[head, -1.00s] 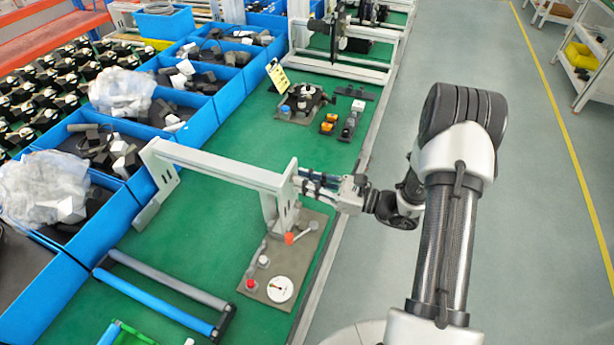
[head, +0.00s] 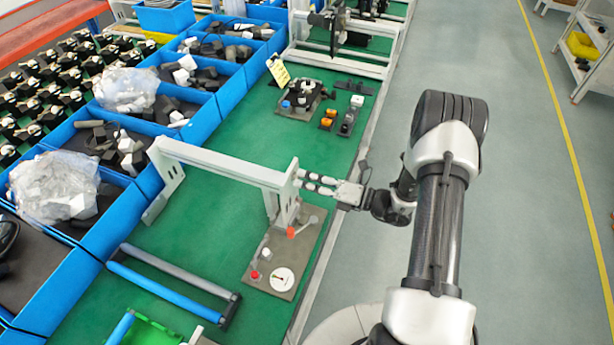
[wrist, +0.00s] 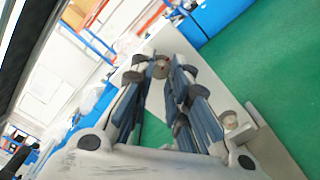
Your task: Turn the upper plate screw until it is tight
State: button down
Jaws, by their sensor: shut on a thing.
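My gripper (head: 303,181) reaches from the right to the upright white plate (head: 287,205) at the near end of a white frame. In the wrist view my gripper (wrist: 161,70) has its two fingertips closed around a small round brownish screw head, the upper plate screw (wrist: 161,64). A second round screw, the lower one (wrist: 230,120), stands free on the plate to the right of the fingers. In the head view the screws are too small or hidden by the fingers to make out.
A grey base board (head: 262,268) with a red button, a lever and a white dial lies below the plate. Blue bins (head: 205,122) line the left. A blue-and-grey roller frame (head: 170,298) lies near front.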

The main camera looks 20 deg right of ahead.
jog(key=shift+m+p, duration=0.65)
jog(key=shift+m, duration=1.55)
jog(key=c, duration=1.5)
grip_release()
jog(key=v, duration=1.2)
